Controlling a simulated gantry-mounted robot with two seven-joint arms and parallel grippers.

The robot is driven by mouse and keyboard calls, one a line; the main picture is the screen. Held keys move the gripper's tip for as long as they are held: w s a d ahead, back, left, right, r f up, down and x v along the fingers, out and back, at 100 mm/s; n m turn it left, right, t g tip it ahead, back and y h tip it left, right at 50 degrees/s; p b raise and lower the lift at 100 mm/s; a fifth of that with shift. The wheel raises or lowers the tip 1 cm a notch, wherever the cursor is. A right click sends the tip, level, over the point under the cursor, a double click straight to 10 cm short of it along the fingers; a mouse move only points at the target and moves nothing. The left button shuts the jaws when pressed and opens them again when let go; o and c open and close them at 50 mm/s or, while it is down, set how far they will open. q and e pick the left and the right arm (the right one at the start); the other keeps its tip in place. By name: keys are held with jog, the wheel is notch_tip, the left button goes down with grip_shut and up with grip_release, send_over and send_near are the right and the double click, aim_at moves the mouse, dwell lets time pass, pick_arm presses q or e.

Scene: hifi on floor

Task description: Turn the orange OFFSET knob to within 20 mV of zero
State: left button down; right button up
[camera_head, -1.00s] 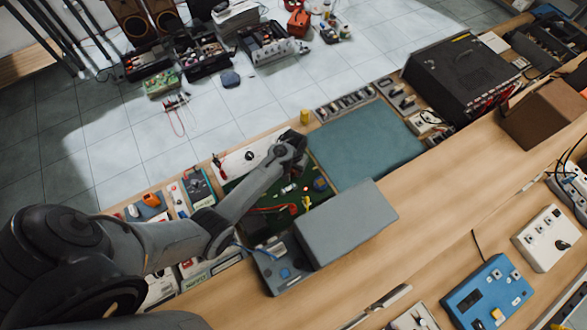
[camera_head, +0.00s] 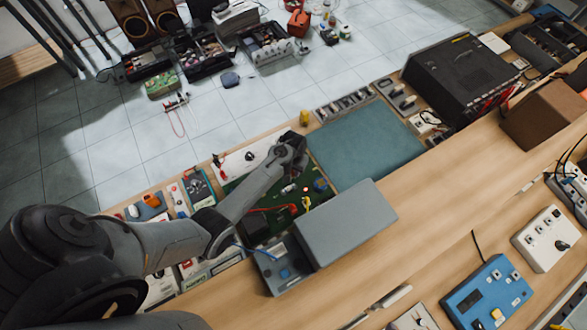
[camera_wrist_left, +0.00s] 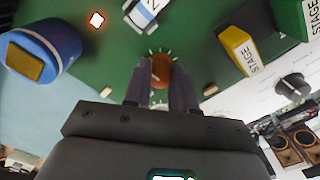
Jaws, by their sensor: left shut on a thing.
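The orange OFFSET knob (camera_wrist_left: 160,72) sits on the green circuit board (camera_wrist_left: 205,75), ringed by light tick marks. My left gripper (camera_wrist_left: 162,78) has its two dark fingers closed around the knob, one on each side, hiding its flanks. In the head view the left gripper (camera_head: 292,152) is over the far edge of the board (camera_head: 272,222), and the wrist hides the knob. A small grey meter (camera_head: 287,272) lies at the board's near side; its reading is too small to make out. My right gripper is not in view.
A grey box (camera_head: 345,225) and a teal mat (camera_head: 365,145) flank the board. The wooden bench's middle (camera_head: 440,200) is mostly clear.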

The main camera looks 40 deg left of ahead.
pick_arm(q)
jog(key=shift+r+n+p, duration=0.15)
jog(key=shift+n+p, duration=0.7)
jog(key=shift+n, duration=0.25)
jog(key=n+p, duration=0.1)
jog(key=n, duration=0.1)
jog(key=shift+n, duration=0.3)
jog(key=n+p, duration=0.1)
jog(key=n, duration=0.2)
jog(key=shift+n+p, duration=0.3)
jog(key=shift+n, duration=1.3)
jog(key=shift+f, duration=0.2)
jog(key=c, duration=0.9)
grip_release()
jog(key=shift+r, duration=0.1)
notch_tip(320, 180, up, 11)
jog(key=p, duration=0.2)
jog(key=shift+p, duration=0.4)
